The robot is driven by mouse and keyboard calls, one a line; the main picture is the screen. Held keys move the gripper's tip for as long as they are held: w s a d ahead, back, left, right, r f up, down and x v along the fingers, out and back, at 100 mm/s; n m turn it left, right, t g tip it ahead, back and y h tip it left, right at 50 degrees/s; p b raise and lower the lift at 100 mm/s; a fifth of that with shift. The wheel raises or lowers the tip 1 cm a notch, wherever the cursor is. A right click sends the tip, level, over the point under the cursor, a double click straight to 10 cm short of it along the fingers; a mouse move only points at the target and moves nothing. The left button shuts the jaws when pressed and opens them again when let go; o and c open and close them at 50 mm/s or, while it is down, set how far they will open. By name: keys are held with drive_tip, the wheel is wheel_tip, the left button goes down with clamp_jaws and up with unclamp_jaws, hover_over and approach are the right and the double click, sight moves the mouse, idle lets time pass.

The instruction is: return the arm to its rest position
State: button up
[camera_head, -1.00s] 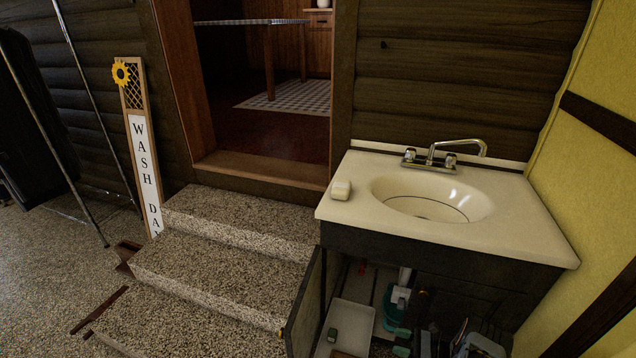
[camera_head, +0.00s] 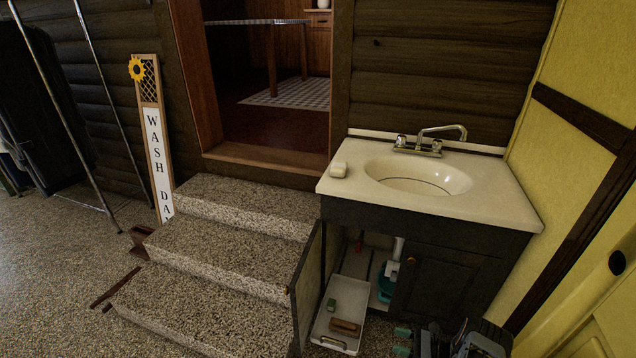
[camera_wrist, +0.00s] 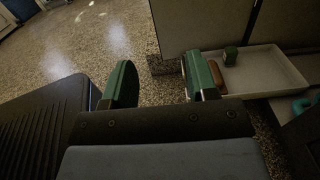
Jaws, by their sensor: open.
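My gripper (camera_head: 402,342) shows at the bottom of the head view, with its green fingertips apart. In the wrist view my gripper (camera_wrist: 160,82) is open, with bare speckled ground between the two green fingers and nothing held. My dark arm is folded low at the bottom of the head view. The open sink cabinet (camera_head: 440,285) stands just beyond the gripper. A white tray (camera_head: 322,333) juts from the cabinet and holds a green block (camera_head: 331,305) and a brown block (camera_head: 345,327). The tray (camera_wrist: 292,72) also shows right of the fingers in the wrist view.
An open cabinet door (camera_head: 306,290) stands beside the stone steps (camera_head: 215,255). The sink top (camera_head: 490,205) carries a white soap bar (camera_head: 339,169). A yellow wall (camera_head: 580,210) closes the right side. A Wash Day sign (camera_head: 158,150) leans left.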

drive_tip(key=w+d+f+m+t+h, duration=0.15)
drive_tip(key=d+f+m+h, duration=0.35)
drive_tip(key=m, duration=0.6)
drive_tip(key=w+d+f+m+t+h, duration=0.1)
drive_tip(key=w+d+f+m+h, duration=0.15)
drive_tip(key=m+h, duration=0.65)
drive_tip(key=d+r+m+g+h+p, duration=0.2)
drive_tip(key=d+r+m, duration=0.1)
drive_tip(key=r+m, duration=0.5)
drive_tip(key=d+r+m+g+h+p, duration=0.2)
drive_tip(key=d+r+m+h, duration=0.15)
drive_tip(key=r+m, duration=0.45)
drive_tip(key=s+a+r+m+p, duration=0.4)
drive_tip(key=s+a+r, duration=0.2)
drive_tip(key=r, duration=1.1)
drive_tip(key=s+a+r+m+y+p, duration=0.1)
drive_tip(key=s+a+r+m+p, duration=0.3)
drive_tip(key=r, duration=1.3)
drive_tip(key=s+a+r+m+y+p, duration=0.1)
drive_tip(key=s+a+r+m+p, duration=0.3)
drive_tip(key=s+a+r, duration=0.5)
drive_tip(key=a+r+m, duration=0.2)
drive_tip(key=a+r, duration=0.4)
drive_tip(key=r, duration=0.2)
drive_tip(key=shift+s+r, duration=0.2)
drive_tip(key=shift+s, duration=0.1)
